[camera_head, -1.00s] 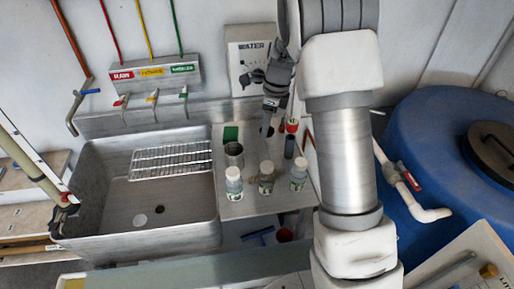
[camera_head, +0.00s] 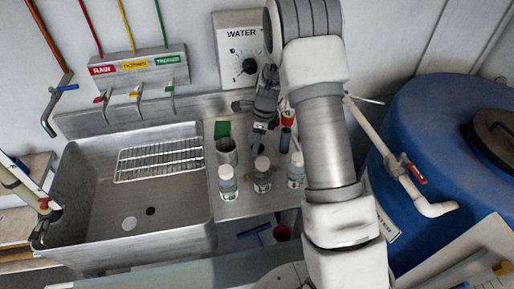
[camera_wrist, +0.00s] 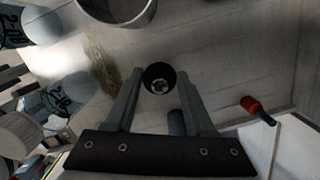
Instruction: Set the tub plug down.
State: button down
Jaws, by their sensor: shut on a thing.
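The tub plug (camera_wrist: 159,78) is a small dark round piece with a pale metal fitting in its middle. It sits between the fingertips of my gripper (camera_wrist: 158,82) in the wrist view, and my gripper is shut on it. In the head view my gripper (camera_head: 260,127) is over the back of the steel counter (camera_head: 240,204), behind the bottles and right of the metal cup. The plug is too small and dark there to make out clearly. I cannot tell whether it touches the counter.
A metal cup (camera_head: 227,151) and several capped bottles (camera_head: 262,178) stand on the counter close in front of my gripper. A red-topped item (camera_head: 287,118) is just right. The sink (camera_head: 95,235) with a wire rack (camera_head: 160,160) lies left, a blue tank (camera_head: 440,130) right.

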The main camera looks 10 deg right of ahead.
jog(key=shift+f, duration=1.3)
jog(key=shift+f, duration=0.3)
jog(key=shift+c, duration=1.3)
grip_release()
jog(key=shift+r, duration=0.1)
